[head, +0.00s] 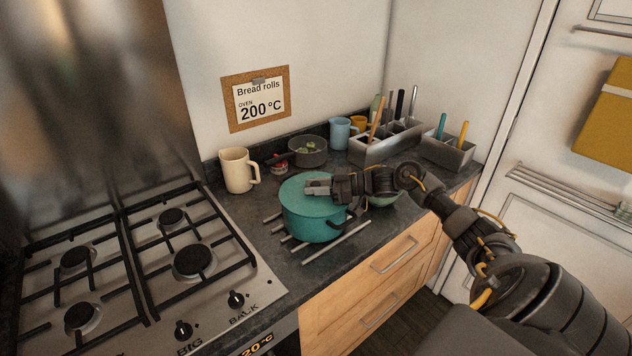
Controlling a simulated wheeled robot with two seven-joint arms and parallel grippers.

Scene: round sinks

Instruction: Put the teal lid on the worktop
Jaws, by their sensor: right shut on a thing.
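The teal lid (296,195) lies on top of the teal pot (312,225) and looks level on its rim. The pot stands on a metal rack on the dark worktop (270,262). My right gripper (312,187) reaches in from the right over the lid's middle and is shut on the lid. The lid's knob is hidden by the fingers. My left gripper is not in view.
The gas hob (150,265) is at the left. A cream mug (236,170), a grey pan (308,151) and a blue mug (341,132) stand behind the pot. A green bowl (385,199) and utensil holders (372,150) are to the right. Free worktop lies front-left of the pot.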

